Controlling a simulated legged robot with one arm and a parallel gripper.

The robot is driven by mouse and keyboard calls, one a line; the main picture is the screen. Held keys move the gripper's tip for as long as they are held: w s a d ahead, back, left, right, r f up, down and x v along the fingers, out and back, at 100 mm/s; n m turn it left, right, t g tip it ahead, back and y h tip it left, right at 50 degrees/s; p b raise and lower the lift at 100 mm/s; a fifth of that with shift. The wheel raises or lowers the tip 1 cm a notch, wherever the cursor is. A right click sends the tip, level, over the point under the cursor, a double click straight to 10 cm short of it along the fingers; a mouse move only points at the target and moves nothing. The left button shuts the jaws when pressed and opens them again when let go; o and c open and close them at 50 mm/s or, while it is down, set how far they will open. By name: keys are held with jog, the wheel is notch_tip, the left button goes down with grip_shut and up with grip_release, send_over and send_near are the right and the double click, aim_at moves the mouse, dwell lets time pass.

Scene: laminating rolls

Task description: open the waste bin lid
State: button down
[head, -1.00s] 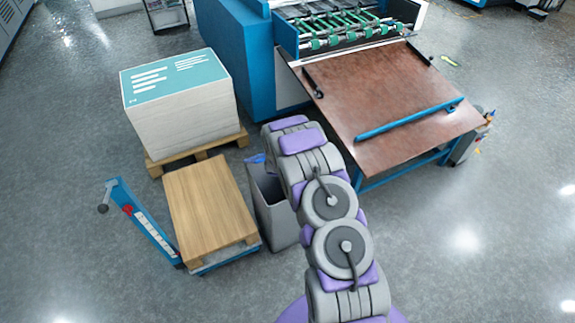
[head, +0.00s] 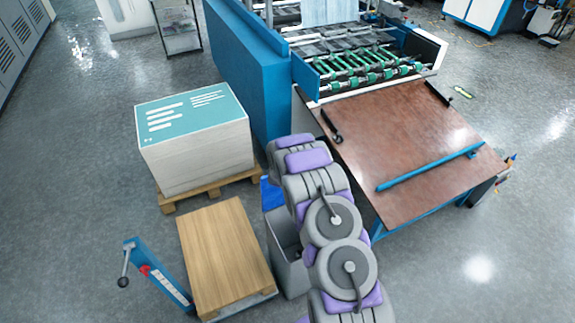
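The grey waste bin (head: 289,262) stands on the floor just left of my arm, which hides its right side. A blue panel, seemingly the bin lid (head: 271,193), stands up at the bin's far edge. The part of the bin's mouth that shows looks uncovered and dark inside. My arm reaches forward past the bin, and its far end bends down out of sight. My gripper is hidden behind the arm links, so its contact with the lid cannot be seen.
Floor at far right is open.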

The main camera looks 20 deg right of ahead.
jog(key=shift+w+r, duration=0.2)
jog(key=c, duration=1.2)
grip_release()
jog(key=shift+s+f, duration=0.1)
jog(key=shift+s, duration=0.1)
jog(key=v, duration=1.7)
jog(key=shift+p, duration=0.3)
